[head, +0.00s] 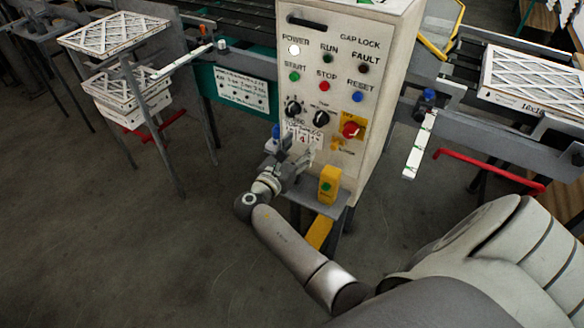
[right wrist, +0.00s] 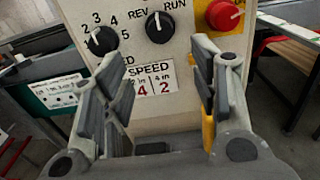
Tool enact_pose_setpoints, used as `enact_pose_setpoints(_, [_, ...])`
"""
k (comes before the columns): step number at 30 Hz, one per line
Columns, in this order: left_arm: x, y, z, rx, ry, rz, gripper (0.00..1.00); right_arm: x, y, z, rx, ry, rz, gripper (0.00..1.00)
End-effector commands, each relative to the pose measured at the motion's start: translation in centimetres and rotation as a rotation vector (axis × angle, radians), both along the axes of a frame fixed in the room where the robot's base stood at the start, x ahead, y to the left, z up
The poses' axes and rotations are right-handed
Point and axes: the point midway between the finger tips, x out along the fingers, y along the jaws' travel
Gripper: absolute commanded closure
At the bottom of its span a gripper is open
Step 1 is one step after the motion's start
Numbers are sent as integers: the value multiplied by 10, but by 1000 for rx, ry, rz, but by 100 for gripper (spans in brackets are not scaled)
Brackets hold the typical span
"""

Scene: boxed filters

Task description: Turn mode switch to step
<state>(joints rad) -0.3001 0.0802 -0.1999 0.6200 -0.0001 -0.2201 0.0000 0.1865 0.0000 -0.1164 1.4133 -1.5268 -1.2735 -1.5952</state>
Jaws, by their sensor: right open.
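The control box (head: 350,60) stands in the middle of the head view. Its mode switch is a black knob (head: 321,118), right of a black numbered knob (head: 293,108). In the right wrist view the mode switch (right wrist: 159,28) shows REV at its upper left and RUN at its upper right, with its pale mark near the top. I cannot read a STEP label. My right gripper (head: 297,152) is open and empty in front of the panel, below the knobs; its fingers (right wrist: 163,75) are apart from the switch. My left gripper is out of view.
A red knob (head: 351,130) on a yellow plate sits right of the mode switch. A yellow box with a green button (head: 328,184) stands below the panel. Boxed filters (head: 115,35) are stacked at left, and another (head: 530,78) lies at right.

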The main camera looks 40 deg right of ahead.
Motion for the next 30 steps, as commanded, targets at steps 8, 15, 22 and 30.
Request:
enact_pose_setpoints(8, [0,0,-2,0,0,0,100,0,6,-44,96,3,47,45])
enact_pose_setpoints(15, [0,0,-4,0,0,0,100,-4,13,-90,210,-2,88,45])
enact_pose_setpoints(22, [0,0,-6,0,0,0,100,-12,21,-135,328,-7,113,45])
enact_pose_setpoints(30, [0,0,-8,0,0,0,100,-26,31,-186,470,-19,123,45])
